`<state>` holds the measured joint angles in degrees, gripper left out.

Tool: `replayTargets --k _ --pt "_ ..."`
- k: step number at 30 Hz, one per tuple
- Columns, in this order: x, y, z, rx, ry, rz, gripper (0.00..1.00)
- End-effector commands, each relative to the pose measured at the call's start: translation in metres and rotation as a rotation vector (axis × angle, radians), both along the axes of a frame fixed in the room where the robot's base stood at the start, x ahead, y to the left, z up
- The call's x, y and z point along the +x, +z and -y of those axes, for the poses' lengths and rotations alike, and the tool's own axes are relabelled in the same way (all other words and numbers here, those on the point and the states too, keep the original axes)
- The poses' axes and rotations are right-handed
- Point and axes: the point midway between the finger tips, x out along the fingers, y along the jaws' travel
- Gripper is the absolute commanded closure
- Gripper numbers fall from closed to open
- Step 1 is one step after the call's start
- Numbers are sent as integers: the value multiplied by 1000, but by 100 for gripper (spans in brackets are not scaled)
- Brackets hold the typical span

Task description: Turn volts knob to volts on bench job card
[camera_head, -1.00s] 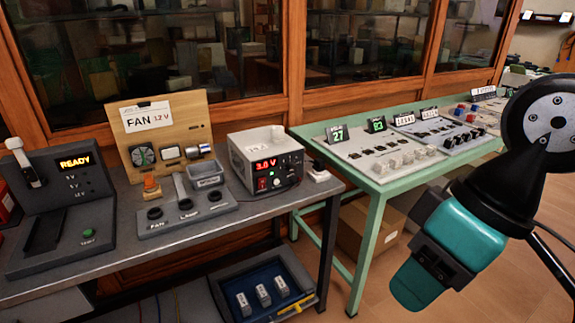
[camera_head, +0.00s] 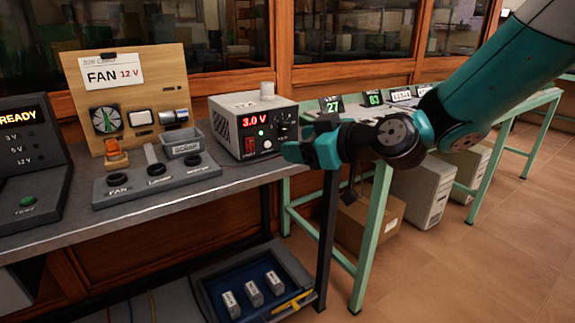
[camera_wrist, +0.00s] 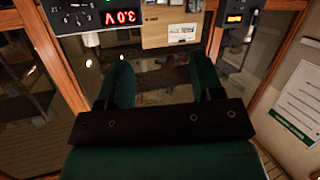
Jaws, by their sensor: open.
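The job card (camera_head: 115,75) on the wooden board reads FAN 12 V. The grey power supply (camera_head: 229,128) stands on the dark bench and its red display (camera_head: 252,120) reads 3.0 V. A dark volts knob (camera_head: 284,131) with marks around it is on the right of its front panel. My gripper (camera_head: 292,151) is open, close in front of the panel's lower right, just below the knob in the picture. The wrist view is upside down and shows the power supply's front (camera_wrist: 75,20) beyond the left finger. Nothing is between the fingers (camera_wrist: 165,82).
A base with several dark sockets (camera_head: 158,182), a scrap bin (camera_head: 183,145) and an orange switch (camera_head: 115,155) stand left of the supply. A READY tester (camera_head: 30,155) is farther left. The green table (camera_head: 380,190) is at the right, under my arm.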

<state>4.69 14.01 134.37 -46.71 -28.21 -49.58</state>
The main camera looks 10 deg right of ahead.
Motion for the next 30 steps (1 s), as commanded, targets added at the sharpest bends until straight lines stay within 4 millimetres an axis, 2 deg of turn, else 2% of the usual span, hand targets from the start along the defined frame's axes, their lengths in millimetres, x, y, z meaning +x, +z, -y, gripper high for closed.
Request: replayTargets --k 1,3,6,10,14,17,30 --pt "18 -33 18 3 -62 70 40" --pt "37 -45 41 -4 -142 166 40" --pt "53 -56 66 -19 -233 259 40" --pt "63 -59 83 -34 -297 315 40" --pt "75 -55 83 -38 -307 327 40" --pt "91 -52 76 -37 -303 326 40" --pt "185 -55 45 -36 -302 326 40"
